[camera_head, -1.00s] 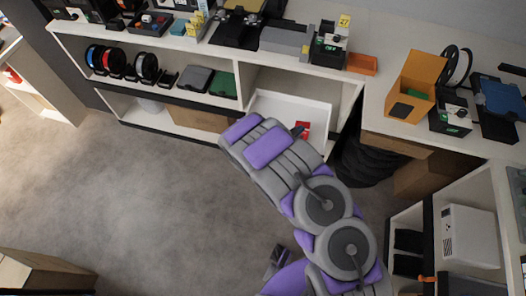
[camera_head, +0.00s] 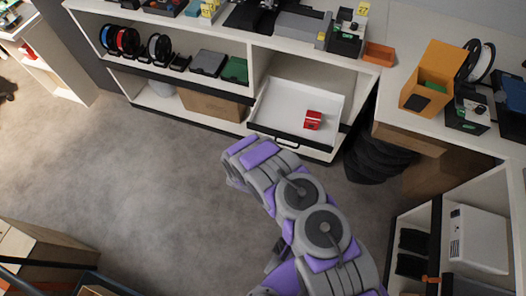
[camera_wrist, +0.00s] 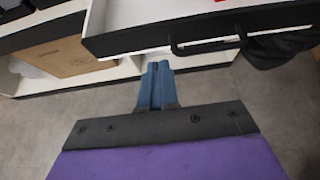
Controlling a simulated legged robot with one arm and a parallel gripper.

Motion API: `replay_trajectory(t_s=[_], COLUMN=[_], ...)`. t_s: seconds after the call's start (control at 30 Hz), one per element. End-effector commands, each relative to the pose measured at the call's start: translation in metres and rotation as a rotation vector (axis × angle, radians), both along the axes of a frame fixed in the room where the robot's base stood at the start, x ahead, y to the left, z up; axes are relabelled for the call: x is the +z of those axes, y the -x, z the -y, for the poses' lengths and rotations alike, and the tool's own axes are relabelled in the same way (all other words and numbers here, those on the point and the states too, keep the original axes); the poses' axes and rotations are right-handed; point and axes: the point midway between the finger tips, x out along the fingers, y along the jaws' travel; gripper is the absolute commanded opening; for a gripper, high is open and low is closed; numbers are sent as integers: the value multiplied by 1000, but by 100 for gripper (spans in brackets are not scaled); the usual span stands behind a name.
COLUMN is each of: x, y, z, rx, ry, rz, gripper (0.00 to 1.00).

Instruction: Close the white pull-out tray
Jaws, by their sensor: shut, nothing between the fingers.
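The white pull-out tray (camera_head: 292,108) sticks out from the lower shelf of the white unit, with a dark front edge and a black handle (camera_head: 274,142). A red object (camera_head: 312,120) lies inside it. In the wrist view the tray's dark front (camera_wrist: 140,38) and handle (camera_wrist: 205,45) are just beyond my gripper. My gripper (camera_wrist: 156,68) is shut and empty, its blue-grey fingers together, pointing at the area below the tray front and left of the handle. I cannot tell whether the fingertips touch anything. In the head view my arm hides the fingers.
A cardboard box (camera_head: 212,104) sits on the bottom shelf left of the tray. The grey floor in the middle is clear.

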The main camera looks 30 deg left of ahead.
Motion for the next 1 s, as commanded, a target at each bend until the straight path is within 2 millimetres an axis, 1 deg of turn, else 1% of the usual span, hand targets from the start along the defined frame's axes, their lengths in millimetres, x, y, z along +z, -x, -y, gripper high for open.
replay_trajectory(t_s=[0.03,0.27,0.4,0.5,0.73,1.0], x=[-7,-24,-23,-23,-21,-21], y=[-6,-35,-53,-62,-74,-75], z=[-2,-8,-13,-15,-17,-17], rx=[-2,-2,-2,-1,-1,0], ry=[-2,1,-2,-2,1,1], rz=[0,1,3,2,2,1], gripper=[0,0,0,0,0,0])
